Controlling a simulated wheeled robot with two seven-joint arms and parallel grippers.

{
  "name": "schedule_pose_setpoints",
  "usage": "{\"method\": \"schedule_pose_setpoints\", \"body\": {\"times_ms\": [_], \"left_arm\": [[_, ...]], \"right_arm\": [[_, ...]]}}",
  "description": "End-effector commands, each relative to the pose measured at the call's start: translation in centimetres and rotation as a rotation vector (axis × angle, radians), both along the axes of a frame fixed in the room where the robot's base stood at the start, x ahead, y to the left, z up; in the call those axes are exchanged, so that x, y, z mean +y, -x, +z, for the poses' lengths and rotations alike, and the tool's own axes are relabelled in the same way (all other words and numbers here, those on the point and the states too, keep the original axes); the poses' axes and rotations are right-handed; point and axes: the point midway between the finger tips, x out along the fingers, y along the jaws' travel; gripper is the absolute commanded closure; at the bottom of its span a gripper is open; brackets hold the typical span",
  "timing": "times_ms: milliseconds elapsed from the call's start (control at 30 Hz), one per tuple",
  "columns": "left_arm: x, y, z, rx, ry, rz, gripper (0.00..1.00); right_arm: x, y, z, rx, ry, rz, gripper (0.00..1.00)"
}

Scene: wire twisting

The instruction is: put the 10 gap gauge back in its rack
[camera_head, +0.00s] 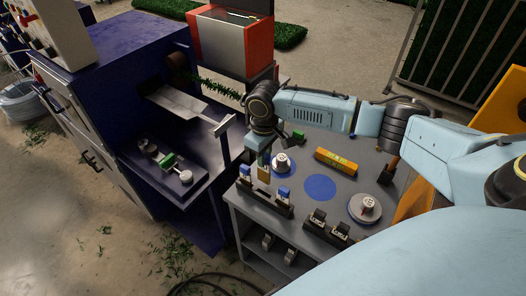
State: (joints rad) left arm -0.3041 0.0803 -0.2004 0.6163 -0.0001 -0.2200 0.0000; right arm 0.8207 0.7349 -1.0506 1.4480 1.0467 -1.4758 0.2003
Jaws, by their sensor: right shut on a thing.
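My right gripper (262,152) reaches in from the right over the grey cart and points down. It is shut on a small tan upright piece (264,173), which I take for the gap gauge; its marking is too small to read. The piece is above or at a dark rack (262,202) on the cart's left front edge, between two blue-topped gauges, one on the left (245,171) and one on the right (283,194). I cannot tell whether it touches the rack. My left gripper is not in view.
The grey cart top also holds a yellow-orange box (336,160), a flat blue disc (320,187), a round dial piece (365,207) and a white knob-like piece (281,161). A second dark rack (329,230) stands at the front. A dark blue machine (125,95) is at the left.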

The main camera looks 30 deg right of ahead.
Motion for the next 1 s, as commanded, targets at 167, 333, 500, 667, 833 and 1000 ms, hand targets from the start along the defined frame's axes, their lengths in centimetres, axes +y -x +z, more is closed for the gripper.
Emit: {"method": "schedule_pose_setpoints", "body": {"times_ms": [167,333,500,667,833,1000], "left_arm": [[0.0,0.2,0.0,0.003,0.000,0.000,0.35],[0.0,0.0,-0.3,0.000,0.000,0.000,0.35],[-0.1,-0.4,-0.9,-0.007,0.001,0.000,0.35],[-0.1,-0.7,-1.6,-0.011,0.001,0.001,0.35],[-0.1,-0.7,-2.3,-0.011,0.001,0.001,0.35],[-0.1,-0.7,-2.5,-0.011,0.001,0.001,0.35]], "right_arm": [[0.0,0.0,0.0,-0.001,-0.002,-0.001,1.00],[0.0,0.1,-0.7,-0.001,-0.001,-0.001,1.00],[0.0,0.1,-2.0,-0.001,-0.003,-0.001,1.00],[0.0,0.1,-3.6,-0.001,-0.001,-0.001,1.00],[0.0,0.0,-5.1,-0.001,-0.002,-0.002,1.00],[0.0,0.0,-5.7,-0.002,-0.002,-0.002,1.00]]}}
